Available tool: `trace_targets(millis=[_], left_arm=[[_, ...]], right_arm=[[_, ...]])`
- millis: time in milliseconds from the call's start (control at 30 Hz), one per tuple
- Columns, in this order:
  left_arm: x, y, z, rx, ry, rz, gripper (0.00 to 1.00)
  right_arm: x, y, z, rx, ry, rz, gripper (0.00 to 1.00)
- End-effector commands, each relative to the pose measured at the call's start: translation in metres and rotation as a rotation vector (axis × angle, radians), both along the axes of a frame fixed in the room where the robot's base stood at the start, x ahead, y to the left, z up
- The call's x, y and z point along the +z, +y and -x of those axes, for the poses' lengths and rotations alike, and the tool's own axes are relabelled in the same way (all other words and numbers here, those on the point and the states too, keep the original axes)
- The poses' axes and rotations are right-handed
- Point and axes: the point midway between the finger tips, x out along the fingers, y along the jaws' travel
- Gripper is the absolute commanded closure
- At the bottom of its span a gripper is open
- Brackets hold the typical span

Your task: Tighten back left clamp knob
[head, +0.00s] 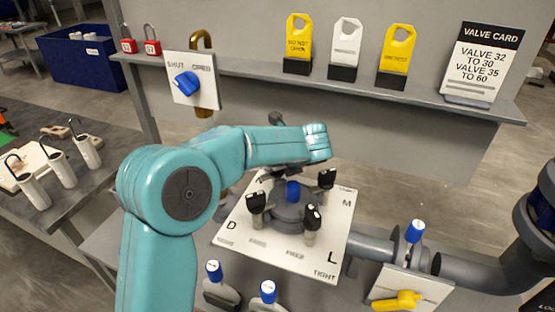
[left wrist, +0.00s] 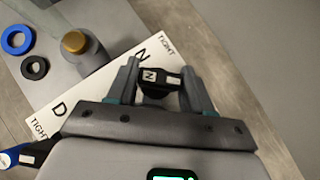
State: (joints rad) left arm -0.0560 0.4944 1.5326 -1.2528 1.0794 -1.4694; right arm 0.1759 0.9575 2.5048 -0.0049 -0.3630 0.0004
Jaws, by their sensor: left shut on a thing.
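The filter press plate (head: 280,255) is white and marked with letters, including D, M and L, and the word TIGHT at corners. On it is a grey round housing with a blue centre knob (head: 292,191). Black clamp knobs stand at the front left (head: 256,202), front right (head: 312,214) and back right (head: 327,178). The back left clamp knob (left wrist: 158,77), black with a white N label, sits between the fingers of my left gripper (left wrist: 158,86), which is shut on it. In the head view my arm mostly hides this knob. My right gripper is not seen.
Blue-capped valves (head: 268,292) stand in front. A pipe with a yellow handle (head: 397,300) lies at right.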

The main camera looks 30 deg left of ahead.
Motion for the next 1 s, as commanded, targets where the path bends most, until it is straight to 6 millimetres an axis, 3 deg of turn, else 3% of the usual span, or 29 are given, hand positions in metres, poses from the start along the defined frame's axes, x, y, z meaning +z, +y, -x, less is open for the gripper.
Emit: trace_targets(millis=[367,1000], left_arm=[[0.004,0.001,-0.001,0.097,0.0,-0.005,0.8],[0.006,0.002,-0.003,0.667,-0.001,-0.006,0.8]], right_arm=[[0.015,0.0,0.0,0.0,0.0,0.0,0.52],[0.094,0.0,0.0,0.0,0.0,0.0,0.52]])
